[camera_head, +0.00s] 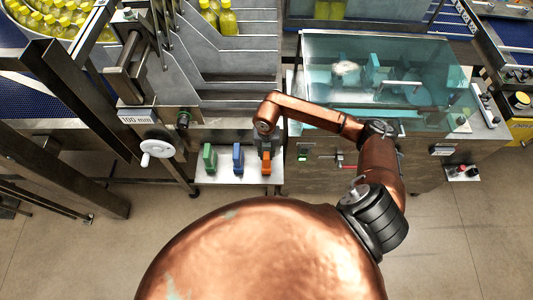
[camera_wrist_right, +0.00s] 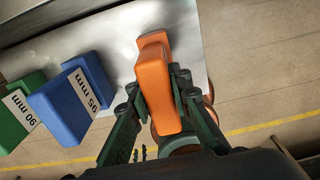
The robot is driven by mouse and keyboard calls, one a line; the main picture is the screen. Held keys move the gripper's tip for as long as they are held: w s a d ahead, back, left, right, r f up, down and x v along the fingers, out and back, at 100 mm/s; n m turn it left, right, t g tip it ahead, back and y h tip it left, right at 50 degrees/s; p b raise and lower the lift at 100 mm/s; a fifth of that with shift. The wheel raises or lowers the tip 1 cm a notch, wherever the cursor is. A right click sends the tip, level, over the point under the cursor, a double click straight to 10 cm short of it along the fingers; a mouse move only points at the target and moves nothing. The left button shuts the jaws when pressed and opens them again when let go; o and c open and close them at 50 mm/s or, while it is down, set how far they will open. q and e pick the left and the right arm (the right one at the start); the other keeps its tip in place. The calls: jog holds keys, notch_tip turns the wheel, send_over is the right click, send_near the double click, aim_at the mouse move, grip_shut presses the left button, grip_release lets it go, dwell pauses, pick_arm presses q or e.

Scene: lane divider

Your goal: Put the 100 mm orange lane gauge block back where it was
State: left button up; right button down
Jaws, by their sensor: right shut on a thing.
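The orange gauge block (camera_head: 266,163) is at the right end of a small pale shelf (camera_head: 215,178), to the right of the blue block. My right gripper (camera_wrist_right: 158,98) is shut on the orange block (camera_wrist_right: 155,75), with a finger on each side of it in the right wrist view. The block's far end lies over the metal shelf surface (camera_wrist_right: 122,35); I cannot tell whether it touches. No label shows on the orange block. In the head view my right gripper (camera_head: 266,147) is partly hidden by my arm. My left gripper is not in view.
A blue block (camera_head: 238,158) marked 95 mm and a green block (camera_head: 209,158) marked 90 mm stand to the left on the shelf. A white handwheel (camera_head: 157,148) and a 100 mm display (camera_head: 138,117) are further left. A clear-covered machine (camera_head: 400,75) stands right.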

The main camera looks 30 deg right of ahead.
jog(key=shift+f, duration=0.1)
jog(key=shift+f, duration=0.1)
jog(key=c, duration=1.8)
grip_release()
jog(key=shift+o, duration=0.2)
jog(key=shift+r, duration=0.25)
notch_tip(320, 180, up, 12)
jog(key=shift+f+b, duration=0.1)
jog(key=shift+b, duration=0.8)
